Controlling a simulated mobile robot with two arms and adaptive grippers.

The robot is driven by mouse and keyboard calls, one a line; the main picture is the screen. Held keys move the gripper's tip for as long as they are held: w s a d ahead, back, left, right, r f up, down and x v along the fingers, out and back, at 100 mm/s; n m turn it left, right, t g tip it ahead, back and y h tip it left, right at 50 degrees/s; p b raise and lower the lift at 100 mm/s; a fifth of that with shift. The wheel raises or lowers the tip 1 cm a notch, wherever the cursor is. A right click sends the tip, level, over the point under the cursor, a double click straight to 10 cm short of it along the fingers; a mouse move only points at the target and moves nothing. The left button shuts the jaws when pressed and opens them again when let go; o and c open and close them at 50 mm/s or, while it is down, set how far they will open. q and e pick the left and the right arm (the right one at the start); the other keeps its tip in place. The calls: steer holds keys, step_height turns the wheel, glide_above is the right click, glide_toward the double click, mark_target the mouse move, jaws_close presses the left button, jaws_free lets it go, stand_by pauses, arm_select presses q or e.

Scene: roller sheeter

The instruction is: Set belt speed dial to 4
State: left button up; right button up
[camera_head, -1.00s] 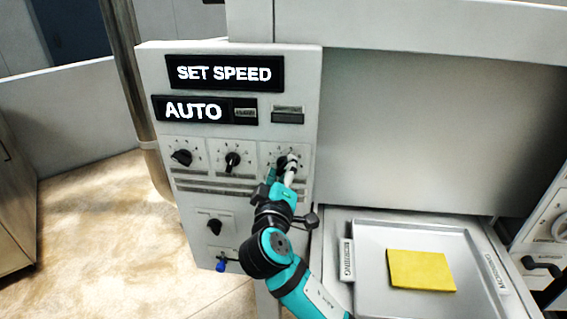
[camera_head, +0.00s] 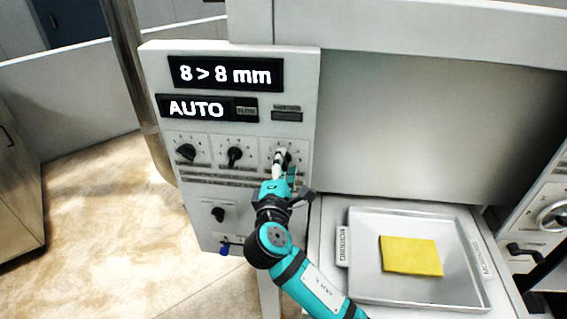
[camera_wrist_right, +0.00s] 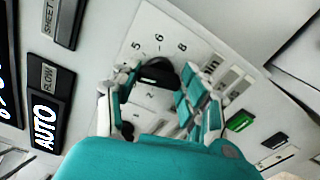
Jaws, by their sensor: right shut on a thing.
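The control panel (camera_head: 226,215) carries a row of three black dials: a left dial (camera_head: 186,152), a middle dial (camera_head: 235,156) and a right dial (camera_head: 287,158). My right gripper (camera_head: 279,160) is at the right dial. In the right wrist view its fingers (camera_wrist_right: 160,78) lie on both sides of the black knob (camera_wrist_right: 157,70), shut on it. Printed numbers such as 5, 6 and 8 show around the knob. The pointer's exact setting is hidden by the fingers. My left gripper is not in view.
The upper display (camera_head: 226,74) reads "8 > 8 mm" and the lower one (camera_head: 196,108) reads "AUTO". A lower black knob (camera_head: 218,214) sits below the dials. A grey tray (camera_head: 362,282) with a yellow slab (camera_head: 411,256) stands right of my arm.

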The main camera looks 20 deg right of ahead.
steer(key=shift+n, duration=0.6)
steer(key=o, duration=1.2)
steer(key=shift+c, duration=0.2)
steer(key=v, duration=1.2)
steer(key=shift+a, duration=0.1)
